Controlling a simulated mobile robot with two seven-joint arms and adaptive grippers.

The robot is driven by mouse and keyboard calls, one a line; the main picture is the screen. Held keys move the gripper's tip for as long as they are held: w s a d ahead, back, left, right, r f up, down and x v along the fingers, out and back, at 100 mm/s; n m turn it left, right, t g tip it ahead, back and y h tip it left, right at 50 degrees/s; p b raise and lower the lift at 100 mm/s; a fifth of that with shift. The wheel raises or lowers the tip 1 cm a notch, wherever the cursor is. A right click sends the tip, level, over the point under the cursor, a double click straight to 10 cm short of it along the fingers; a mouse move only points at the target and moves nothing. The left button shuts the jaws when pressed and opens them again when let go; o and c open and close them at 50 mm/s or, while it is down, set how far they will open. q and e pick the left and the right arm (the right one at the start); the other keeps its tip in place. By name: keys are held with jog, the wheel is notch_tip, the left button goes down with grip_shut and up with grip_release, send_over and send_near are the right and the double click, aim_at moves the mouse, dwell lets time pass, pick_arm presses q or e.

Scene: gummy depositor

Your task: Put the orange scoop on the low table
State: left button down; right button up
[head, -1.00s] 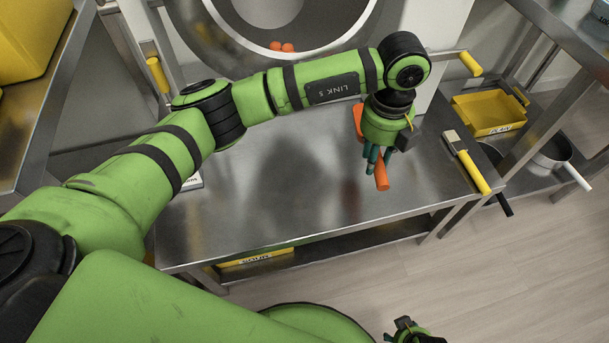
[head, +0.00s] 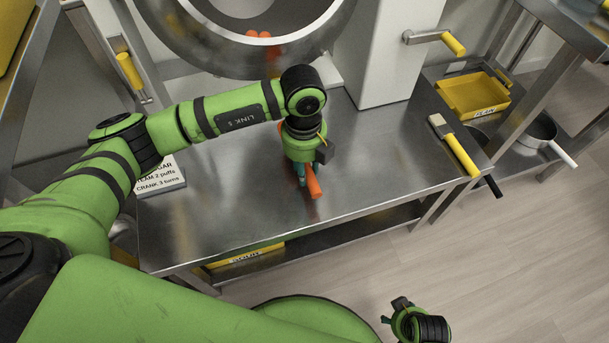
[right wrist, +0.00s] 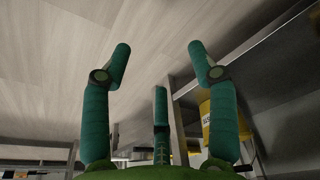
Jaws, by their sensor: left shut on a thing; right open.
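The orange scoop (head: 314,183) is in my left gripper (head: 303,177), over the middle of the steel low table (head: 230,205) in the head view. The fingers are shut on it, and its orange handle sticks out toward the table's front edge. The gripper hides most of the rest of the scoop. I cannot tell whether the scoop touches the tabletop. My right gripper (head: 405,312) is low in front of the table, over the floor. In the right wrist view its fingers (right wrist: 160,90) are spread and empty.
A brush with a yellow handle (head: 459,153) lies at the table's right end. A white sign (head: 160,180) is at its left. A large steel drum (head: 240,55) stands behind. A yellow bin (head: 473,94) is at the right. The tabletop around the scoop is clear.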

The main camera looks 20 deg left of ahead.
pick_arm(q)
notch_tip(320, 180, down, 4)
jog(key=shift+r+b, duration=0.15)
jog(key=shift+b, duration=0.2)
pick_arm(e)
jog(key=shift+w+r, duration=0.35)
jog(key=shift+r, duration=0.4)
pick_arm(q)
jog(key=shift+f, duration=0.25)
jog(key=c, duration=0.9)
grip_release()
pick_arm(e)
jog(key=shift+w+r, duration=0.15)
jog(key=shift+r, duration=0.15)
pick_arm(q)
jog(key=shift+r, duration=0.1)
